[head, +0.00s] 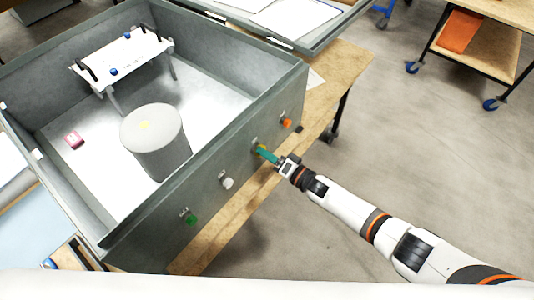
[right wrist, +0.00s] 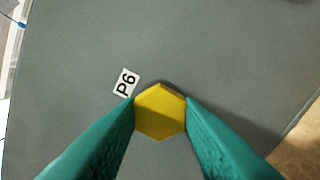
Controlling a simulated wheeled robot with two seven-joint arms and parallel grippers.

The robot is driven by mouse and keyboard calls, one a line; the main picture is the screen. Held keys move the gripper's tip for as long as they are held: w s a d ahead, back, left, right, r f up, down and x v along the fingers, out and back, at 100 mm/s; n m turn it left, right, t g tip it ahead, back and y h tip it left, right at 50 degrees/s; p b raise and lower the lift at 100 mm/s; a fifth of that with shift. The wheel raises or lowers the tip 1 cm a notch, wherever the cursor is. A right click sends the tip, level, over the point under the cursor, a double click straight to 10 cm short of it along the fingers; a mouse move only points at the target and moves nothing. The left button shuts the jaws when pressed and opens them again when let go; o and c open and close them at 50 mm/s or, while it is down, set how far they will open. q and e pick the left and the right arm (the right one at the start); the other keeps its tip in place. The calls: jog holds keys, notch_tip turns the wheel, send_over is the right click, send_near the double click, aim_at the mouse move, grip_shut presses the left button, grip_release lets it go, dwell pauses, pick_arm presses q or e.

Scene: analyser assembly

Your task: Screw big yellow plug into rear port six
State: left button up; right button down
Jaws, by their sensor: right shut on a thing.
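The yellow plug (right wrist: 161,111) has a hexagonal head and sits against the grey box wall, beside the label P6 (right wrist: 125,83) in the right wrist view. My right gripper (right wrist: 160,105) has its two green fingers shut on opposite sides of the plug head. In the head view my right gripper (head: 265,154) is at the outer wall of the grey box (head: 240,150); a bit of yellow shows at its tips. The port itself is hidden behind the plug head, and how deep the plug sits cannot be told. My left gripper is not in view.
On the same wall are an orange plug (head: 287,123), a white plug (head: 227,183) and a green plug (head: 190,218). Inside the box stand a grey cylinder (head: 158,150) and a white rack (head: 125,58). A wooden table edge (head: 225,225) runs below the wall; open floor lies right.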

jog(key=shift+w+r, duration=0.15)
jog(key=c, duration=1.1)
grip_release()
